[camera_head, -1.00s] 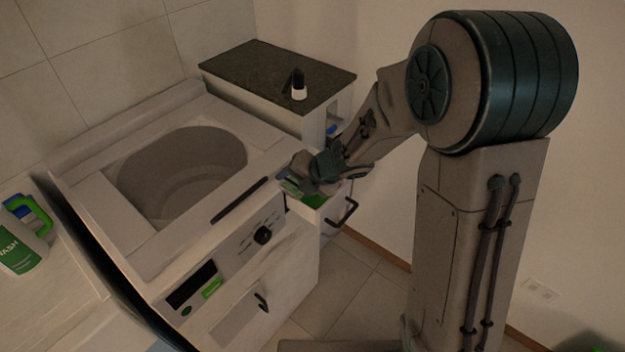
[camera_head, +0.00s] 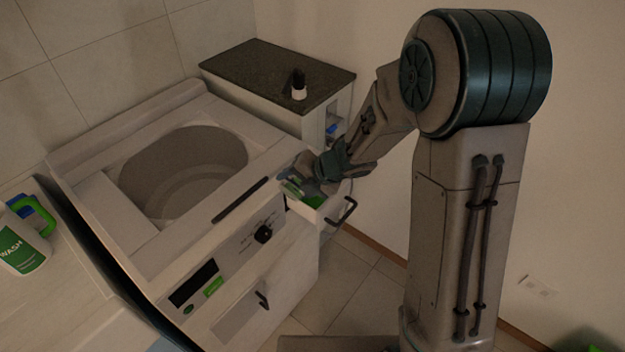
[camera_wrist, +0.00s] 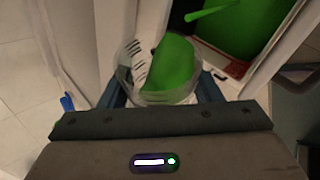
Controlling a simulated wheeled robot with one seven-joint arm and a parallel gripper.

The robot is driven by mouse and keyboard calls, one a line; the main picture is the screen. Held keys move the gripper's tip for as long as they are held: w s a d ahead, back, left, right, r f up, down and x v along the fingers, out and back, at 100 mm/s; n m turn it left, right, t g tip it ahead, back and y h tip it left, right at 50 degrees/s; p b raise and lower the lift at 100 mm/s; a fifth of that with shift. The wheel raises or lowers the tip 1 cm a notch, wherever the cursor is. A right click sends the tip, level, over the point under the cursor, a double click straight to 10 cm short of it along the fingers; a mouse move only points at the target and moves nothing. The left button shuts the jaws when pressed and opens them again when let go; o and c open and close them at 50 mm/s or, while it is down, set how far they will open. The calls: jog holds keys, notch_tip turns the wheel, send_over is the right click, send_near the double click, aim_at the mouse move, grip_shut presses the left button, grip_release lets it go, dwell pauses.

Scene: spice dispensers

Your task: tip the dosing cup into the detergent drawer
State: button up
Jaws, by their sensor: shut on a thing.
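My gripper (camera_wrist: 160,100) is shut on the clear dosing cup (camera_wrist: 128,66), which has dark marks on its wall and bright green liquid in it. In the wrist view the liquid lies toward the cup's right side. The open detergent drawer (camera_head: 327,213) sticks out of the washing machine's front, with green inside. In the wrist view the drawer's green compartment (camera_wrist: 245,38) is above and right of the cup. A brighter green streak shows over it; I cannot tell whether it is liquid. In the head view my gripper (camera_head: 303,184) is over the drawer and largely hides the cup.
The top-loading washing machine (camera_head: 228,208) has an open round drum. A black drawer handle (camera_head: 345,211) faces the floor side. A dark-topped cabinet (camera_head: 250,65) behind holds a small black-and-white bottle (camera_head: 299,88). A wash bottle (camera_head: 20,245) stands at the left.

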dwell(0.3)
jog(key=shift+w+d+r+m+g+y+p, duration=0.4)
jog(key=shift+w+d+g+y+p, duration=0.15)
jog(key=shift+p, duration=1.95)
jog(key=shift+w+d+r+m+g+y+p, duration=0.15)
jog(key=shift+m+g+y+p, duration=0.2)
jog(key=shift+p, duration=0.8)
jog(key=shift+w+a+r+m+g+y+p, duration=0.15)
jog(key=shift+g+y+p, duration=0.25)
jog(key=shift+p, duration=0.7)
